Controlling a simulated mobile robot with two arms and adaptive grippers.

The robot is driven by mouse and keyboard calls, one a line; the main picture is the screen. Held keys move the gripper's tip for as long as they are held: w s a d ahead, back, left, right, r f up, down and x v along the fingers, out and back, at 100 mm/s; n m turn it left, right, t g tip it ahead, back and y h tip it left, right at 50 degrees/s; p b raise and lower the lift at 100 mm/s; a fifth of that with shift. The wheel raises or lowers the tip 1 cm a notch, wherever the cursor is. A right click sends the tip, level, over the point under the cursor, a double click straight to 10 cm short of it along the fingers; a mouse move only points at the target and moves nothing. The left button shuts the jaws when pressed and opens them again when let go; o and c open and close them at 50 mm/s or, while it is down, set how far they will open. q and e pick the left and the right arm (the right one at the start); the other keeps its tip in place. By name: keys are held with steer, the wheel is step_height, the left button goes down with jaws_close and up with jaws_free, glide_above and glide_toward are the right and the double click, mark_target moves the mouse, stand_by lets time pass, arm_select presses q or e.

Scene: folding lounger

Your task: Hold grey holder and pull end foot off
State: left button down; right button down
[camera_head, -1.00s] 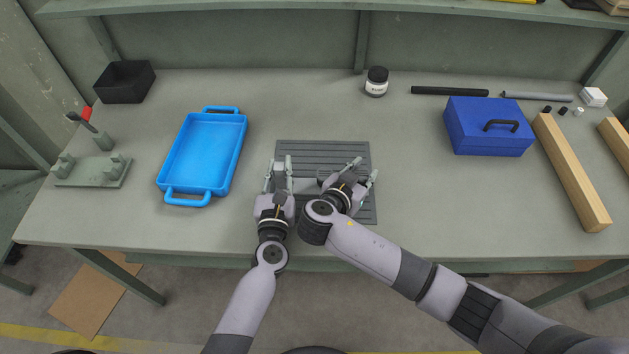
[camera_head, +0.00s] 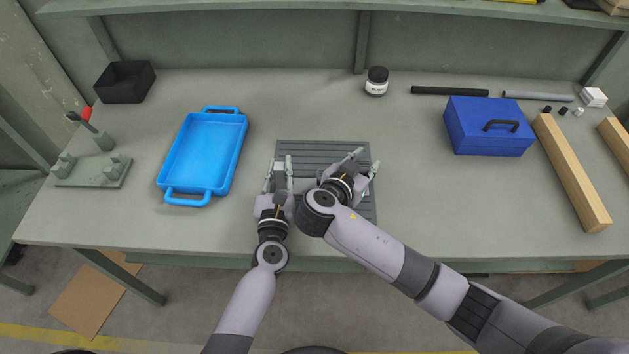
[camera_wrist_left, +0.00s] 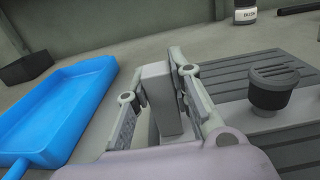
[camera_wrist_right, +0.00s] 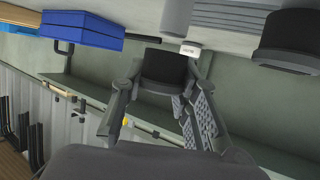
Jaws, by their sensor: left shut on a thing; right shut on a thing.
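The grey holder (camera_wrist_left: 158,88) shows in the left wrist view as an upright block with a flat grey part at its right. My left gripper (camera_head: 279,163) is shut on that block, one finger on each side. A black cylinder with a slotted top (camera_wrist_left: 272,88) stands on the flat part; the right wrist view shows it too (camera_wrist_right: 288,38). My right gripper (camera_head: 364,162) is shut on the black end foot (camera_wrist_right: 165,67), held between the fingertips in the right wrist view. I cannot tell whether the foot touches the holder; the arm hides this in the head view.
A dark ribbed mat (camera_head: 320,149) lies below both grippers. A blue tray (camera_head: 203,152) stands at the left, a blue box (camera_head: 485,135) at the right. A white jar with black lid (camera_head: 376,82) stands behind. The table between mat and blue box is clear.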

arm_select(q)
steer(key=shift+s+f, duration=0.15)
steer(key=shift+f, duration=0.25)
arm_select(e)
steer(key=shift+r, duration=1)
arm_select(q)
steer(key=c, duration=1.9)
jaws_free()
steer(key=o, duration=0.4)
steer(key=shift+w+r, duration=0.15)
steer(key=shift+w, duration=0.05)
arm_select(e)
steer(key=shift+w, duration=0.1)
arm_select(q)
steer(key=shift+o, duration=0.8)
steer(key=shift+r, duration=0.1)
